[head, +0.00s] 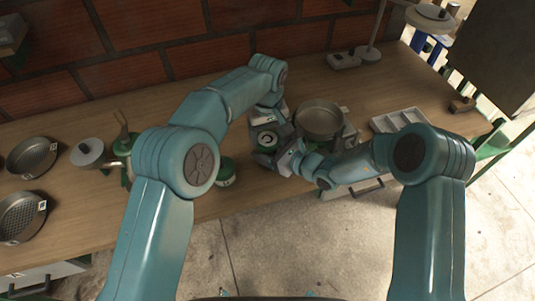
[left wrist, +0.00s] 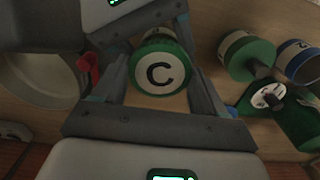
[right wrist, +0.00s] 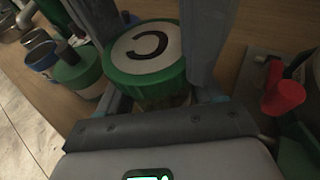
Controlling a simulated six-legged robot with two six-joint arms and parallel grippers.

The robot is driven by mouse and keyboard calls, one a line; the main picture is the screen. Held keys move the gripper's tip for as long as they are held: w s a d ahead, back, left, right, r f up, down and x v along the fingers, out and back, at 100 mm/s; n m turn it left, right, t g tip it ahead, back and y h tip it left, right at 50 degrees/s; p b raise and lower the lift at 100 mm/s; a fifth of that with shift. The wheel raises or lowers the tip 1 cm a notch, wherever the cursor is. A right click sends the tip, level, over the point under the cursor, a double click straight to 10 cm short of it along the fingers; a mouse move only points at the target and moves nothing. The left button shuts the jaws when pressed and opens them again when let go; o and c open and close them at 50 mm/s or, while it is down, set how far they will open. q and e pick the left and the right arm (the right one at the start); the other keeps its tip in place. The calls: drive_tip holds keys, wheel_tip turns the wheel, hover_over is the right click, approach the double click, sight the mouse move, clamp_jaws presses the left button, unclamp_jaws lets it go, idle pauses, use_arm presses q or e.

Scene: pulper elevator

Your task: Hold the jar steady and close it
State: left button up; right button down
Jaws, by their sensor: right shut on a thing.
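The jar (head: 266,140) stands at the bench front with its green lid on top. The lid's white label with a black C shows in the left wrist view (left wrist: 160,74) and the right wrist view (right wrist: 145,48). My right gripper (head: 285,152) is shut on the jar's body, just under the lid; a little of the body (right wrist: 172,101) shows there. My left gripper (head: 267,126) comes from the opposite side. Its fingers are apart on both sides of the lid, and I see no clear grip. The lid looks level; its thread is hidden.
A round steel pan (head: 320,117) stands right of the jar, near a red knob (left wrist: 88,72). A green container (head: 226,174) stands to the left, with a blue-rimmed can (left wrist: 298,62) beside it. Sieves (head: 32,157) lie far left, a compartment tray (head: 400,121) right.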

use_arm(q)
drive_tip(key=shift+m, duration=1.7)
drive_tip(key=o, duration=1.1)
drive_tip(key=shift+c, duration=0.2)
drive_tip(key=shift+o, duration=0.5)
drive_tip(key=shift+d, duration=0.1)
use_arm(e)
drive_tip(key=shift+a, duration=0.1)
use_arm(q)
drive_tip(key=shift+r, duration=0.1)
